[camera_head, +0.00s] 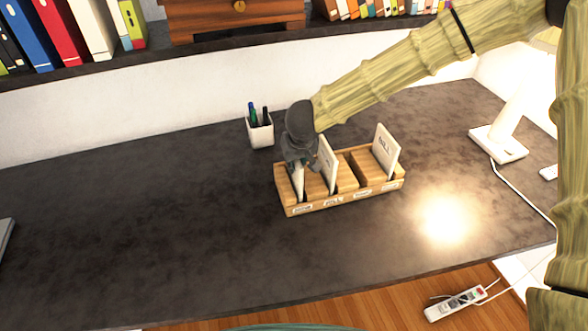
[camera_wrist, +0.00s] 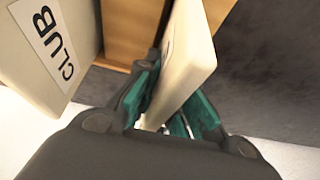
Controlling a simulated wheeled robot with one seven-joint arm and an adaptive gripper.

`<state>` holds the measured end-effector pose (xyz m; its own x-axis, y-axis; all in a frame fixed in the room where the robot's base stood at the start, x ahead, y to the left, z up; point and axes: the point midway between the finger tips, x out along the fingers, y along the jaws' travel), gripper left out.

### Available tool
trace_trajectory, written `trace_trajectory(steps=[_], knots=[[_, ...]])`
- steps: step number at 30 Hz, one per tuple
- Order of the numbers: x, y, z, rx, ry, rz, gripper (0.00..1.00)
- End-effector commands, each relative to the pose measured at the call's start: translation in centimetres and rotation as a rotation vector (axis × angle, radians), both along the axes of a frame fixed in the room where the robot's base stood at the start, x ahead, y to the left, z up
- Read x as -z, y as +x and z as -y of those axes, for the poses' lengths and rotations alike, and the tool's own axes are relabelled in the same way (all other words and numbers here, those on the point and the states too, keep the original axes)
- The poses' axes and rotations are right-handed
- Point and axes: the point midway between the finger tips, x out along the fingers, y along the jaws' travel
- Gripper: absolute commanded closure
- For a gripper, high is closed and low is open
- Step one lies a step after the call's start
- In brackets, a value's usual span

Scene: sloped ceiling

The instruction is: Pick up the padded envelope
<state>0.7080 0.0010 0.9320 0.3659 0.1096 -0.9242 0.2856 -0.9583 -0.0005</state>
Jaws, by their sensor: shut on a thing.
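A wooden sorter (camera_head: 325,204) with several labelled slots stands on the dark desk; its wood also shows in the wrist view (camera_wrist: 130,32). My gripper (camera_head: 299,164) is at its leftmost slot. The teal fingers (camera_wrist: 172,105) are shut on a thick cream packet (camera_wrist: 186,62), which I take as the padded envelope. It shows below my gripper in the head view (camera_head: 299,184), upright, its lower end at the slot. Its front is mostly hidden, and I cannot tell whether it touches the slot's bottom.
A white piece marked CLUB (camera_wrist: 48,42) stands beside the held one, also in the head view (camera_head: 328,166). Another white piece (camera_head: 386,148) stands in the right part. A pen cup (camera_head: 260,132) is behind the sorter. A lamp base (camera_head: 497,143) is right.

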Motion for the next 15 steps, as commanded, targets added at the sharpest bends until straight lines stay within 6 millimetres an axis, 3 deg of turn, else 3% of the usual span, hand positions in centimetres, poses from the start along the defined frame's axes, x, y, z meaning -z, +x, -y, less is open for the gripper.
trace_trajectory(steps=[8,15], knots=[[-0.1,0.0,0.0,0.001,0.002,0.001,1.00],[-5.4,0.1,0.0,0.001,0.001,0.004,1.00]])
